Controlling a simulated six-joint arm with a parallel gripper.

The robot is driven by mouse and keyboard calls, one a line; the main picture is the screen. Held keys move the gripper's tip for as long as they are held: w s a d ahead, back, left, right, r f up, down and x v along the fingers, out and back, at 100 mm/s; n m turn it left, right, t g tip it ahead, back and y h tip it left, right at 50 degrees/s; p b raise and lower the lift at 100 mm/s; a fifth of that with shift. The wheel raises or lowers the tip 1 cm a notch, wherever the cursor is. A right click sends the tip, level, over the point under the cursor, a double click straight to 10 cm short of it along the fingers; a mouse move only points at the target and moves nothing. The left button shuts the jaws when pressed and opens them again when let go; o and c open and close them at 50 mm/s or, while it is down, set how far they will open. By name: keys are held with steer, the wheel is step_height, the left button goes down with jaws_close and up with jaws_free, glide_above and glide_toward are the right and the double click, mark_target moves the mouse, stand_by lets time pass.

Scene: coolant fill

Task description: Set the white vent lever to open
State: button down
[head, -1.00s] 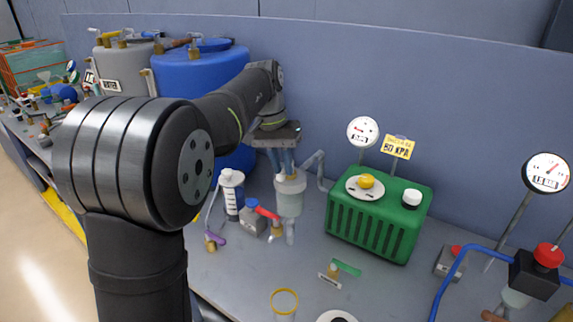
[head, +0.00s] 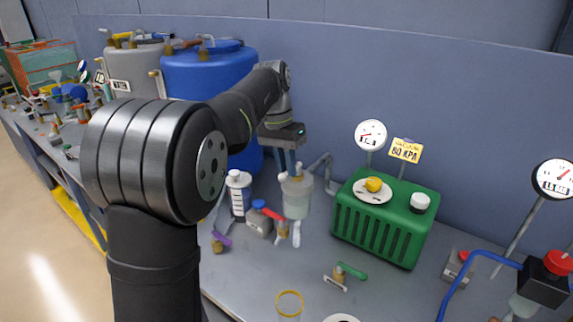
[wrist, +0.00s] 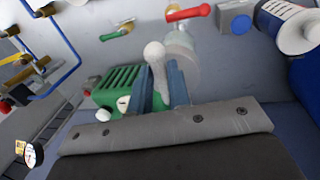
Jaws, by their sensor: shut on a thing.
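My gripper (head: 288,168) points down over a clear cylindrical pot (head: 296,198) in the head view, its blue-grey fingers at the pot's top. In the wrist view, the gripper (wrist: 162,82) is shut on the white vent lever (wrist: 155,52). The lever's round white end sticks out past the fingers, and its stem runs back between them. The pot's pale round body (wrist: 183,62) shows just behind the lever. In the head view the lever is hidden or too small to make out, and its setting cannot be read.
A red-handled valve (head: 268,211) and a white-capped bottle (head: 239,194) stand close left of the pot. A green ribbed box (head: 385,232) stands to the right, with gauges behind. A blue drum (head: 205,75) is behind the arm. A green-handled valve (head: 350,272) sits in front.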

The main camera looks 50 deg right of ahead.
steer(key=c, duration=1.3)
jaws_free()
steer(key=shift+c, duration=0.2)
steer(key=shift+r, duration=0.1)
step_height(320, 180, up, 12)
steer(key=w, duration=0.2)
steer(key=shift+w, duration=0.2)
steer(key=shift+f, duration=0.25)
steer(key=f, duration=0.4)
steer(key=s+f, duration=0.1)
steer(key=f, duration=0.3)
steer(key=s+f, duration=0.1)
steer(key=f, duration=0.2)
steer(key=shift+s+f, duration=0.2)
steer(key=shift+f, duration=0.2)
steer(key=shift+r, duration=0.1)
